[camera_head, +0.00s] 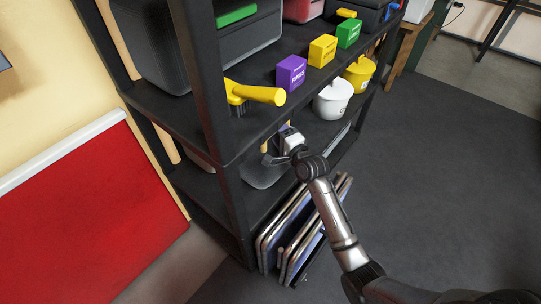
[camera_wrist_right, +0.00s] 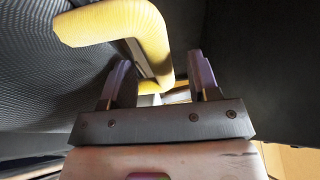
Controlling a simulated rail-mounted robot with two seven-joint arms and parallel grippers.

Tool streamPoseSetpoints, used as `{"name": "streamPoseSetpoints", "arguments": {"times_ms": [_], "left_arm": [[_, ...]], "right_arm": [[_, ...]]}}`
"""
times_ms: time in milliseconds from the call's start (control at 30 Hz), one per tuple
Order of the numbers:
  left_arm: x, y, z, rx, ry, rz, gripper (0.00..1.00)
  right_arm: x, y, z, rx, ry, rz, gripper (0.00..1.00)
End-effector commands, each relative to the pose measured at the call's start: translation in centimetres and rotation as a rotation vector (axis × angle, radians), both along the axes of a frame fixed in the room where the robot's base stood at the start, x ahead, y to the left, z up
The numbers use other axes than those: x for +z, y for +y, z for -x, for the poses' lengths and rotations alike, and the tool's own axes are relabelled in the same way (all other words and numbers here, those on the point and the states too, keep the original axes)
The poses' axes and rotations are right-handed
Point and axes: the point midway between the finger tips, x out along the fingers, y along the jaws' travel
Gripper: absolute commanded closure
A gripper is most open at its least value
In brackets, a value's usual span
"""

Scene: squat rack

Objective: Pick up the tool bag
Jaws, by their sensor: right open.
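A dark grey object (camera_head: 262,175) that looks like the tool bag stands on the lower shelf, partly hidden by the rack post and my right arm. A bit of yellow shows just above it. In the right wrist view, a bent yellow handle (camera_wrist_right: 115,22) crosses just beyond my right gripper, beside a dark ribbed surface (camera_wrist_right: 40,85). My right gripper (camera_wrist_right: 160,78) is open, and its two purple-grey fingers point toward the handle. I see no clear contact. In the head view this gripper (camera_head: 284,130) is between the shelves. My left gripper is not in view.
The black rack (camera_head: 232,205) has a post at the near corner. A yellow-handled brush (camera_head: 258,94), a purple box (camera_head: 291,72) and other boxes line the shelf above. A white pot (camera_head: 333,99) stands to the right. Folded metal frames (camera_head: 300,235) lean below. The floor at right is clear.

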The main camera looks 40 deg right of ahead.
Motion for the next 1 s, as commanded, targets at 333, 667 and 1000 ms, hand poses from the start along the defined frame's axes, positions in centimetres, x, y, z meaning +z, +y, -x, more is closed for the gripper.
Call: {"name": "streamPoseSetpoints", "arguments": {"times_ms": [333, 667, 1000], "left_arm": [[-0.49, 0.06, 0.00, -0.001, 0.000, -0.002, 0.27], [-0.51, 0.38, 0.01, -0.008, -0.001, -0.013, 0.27], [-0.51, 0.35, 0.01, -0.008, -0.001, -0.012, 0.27]], "right_arm": [[0.07, -0.08, -0.88, 0.000, 0.001, 0.001, 0.45], [0.03, -0.07, -0.85, 0.000, 0.001, 0.001, 0.72], [0.03, -0.06, -0.84, 0.000, 0.001, 0.000, 1.00]]}}
